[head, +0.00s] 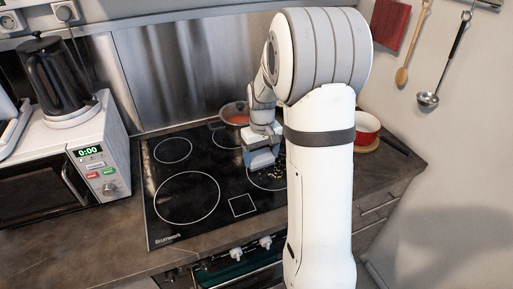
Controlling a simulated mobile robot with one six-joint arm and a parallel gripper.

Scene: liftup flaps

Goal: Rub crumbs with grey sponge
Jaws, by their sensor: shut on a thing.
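My gripper (260,147) is over the right side of the black glass cooktop and is shut on the grey sponge (260,161). The sponge looks grey-blue and sits low, at or just above the glass near the right front cooking ring; I cannot tell whether it touches. Small crumbs (276,172) lie on the cooktop just right of the sponge, around that ring. My arm hides part of the cooktop's right side, so more crumbs may be hidden there.
A pot with red contents (236,113) stands at the back of the cooktop (170,225), close to my gripper. A red pot (367,128) stands on a wooden board at right. A white microwave (105,165) with a black kettle (58,80) is at left. The cooktop's left half is clear.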

